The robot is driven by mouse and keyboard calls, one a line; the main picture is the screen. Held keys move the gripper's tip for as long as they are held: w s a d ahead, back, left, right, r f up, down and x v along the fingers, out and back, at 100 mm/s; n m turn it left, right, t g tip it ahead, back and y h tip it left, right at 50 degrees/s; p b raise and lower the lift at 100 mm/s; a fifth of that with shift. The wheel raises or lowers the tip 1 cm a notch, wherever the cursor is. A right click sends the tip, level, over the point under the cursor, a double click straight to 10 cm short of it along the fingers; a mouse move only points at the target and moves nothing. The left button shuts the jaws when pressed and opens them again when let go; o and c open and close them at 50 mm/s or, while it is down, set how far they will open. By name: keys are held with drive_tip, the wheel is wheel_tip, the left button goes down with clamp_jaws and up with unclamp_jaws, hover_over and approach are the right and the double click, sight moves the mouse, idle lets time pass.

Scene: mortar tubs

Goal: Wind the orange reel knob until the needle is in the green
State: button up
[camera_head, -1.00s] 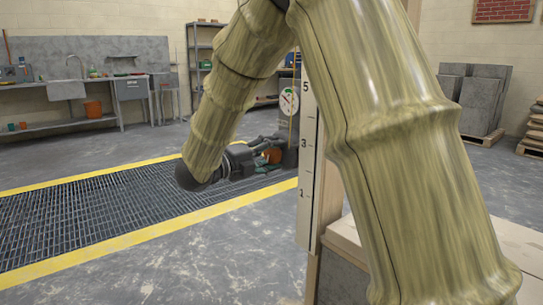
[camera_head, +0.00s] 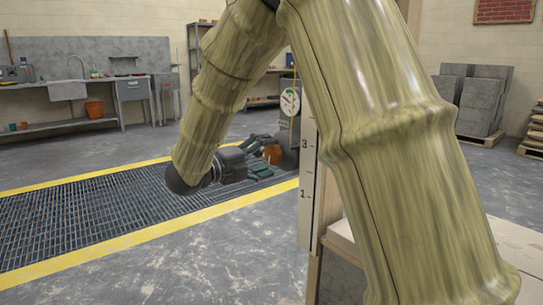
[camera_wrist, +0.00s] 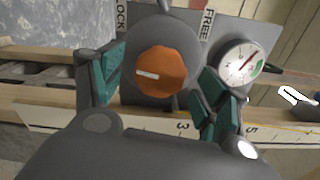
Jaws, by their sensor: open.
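The orange reel knob (camera_wrist: 162,72) sits on a dark round housing in the wrist view, its white mark pointing left. It also shows in the head view (camera_head: 272,154), partly hidden by my gripper. My gripper (camera_wrist: 162,64) is open and empty, with one green-padded finger left of the knob and one right of it, both apart from it. In the head view, my gripper (camera_head: 258,156) is just left of the knob. The gauge (camera_wrist: 238,62) is right of the knob. Its red needle points to the upper right, and a green patch lies right of centre, below the needle tip.
A numbered board (camera_head: 308,185) stands right of the reel in the head view. LOCK and FREE labels (camera_wrist: 208,22) are above the knob in the wrist view. A yellow-edged floor grate (camera_head: 100,215) lies to the left. My own arm covers much of the head view.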

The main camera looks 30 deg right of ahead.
drive_tip(key=a, duration=0.9)
drive_tip(key=shift+s+a, duration=0.25)
drive_tip(key=shift+s, duration=0.15)
drive_tip(key=d+n+p, duration=0.2)
drive_tip(key=d+n, duration=0.2)
drive_tip(key=n, duration=0.4)
drive_tip(key=d+n+p, duration=0.3)
drive_tip(key=d+n, duration=0.1)
drive_tip(key=n, duration=0.3)
drive_tip(key=w+d+n+p, duration=0.1)
drive_tip(key=d+n+p, duration=0.2)
drive_tip(key=n, duration=0.5)
drive_tip(key=shift+d+n, duration=0.3)
drive_tip(key=shift+d, duration=0.15)
drive_tip(key=shift+c, duration=0.3)
drive_tip(key=c, duration=1)
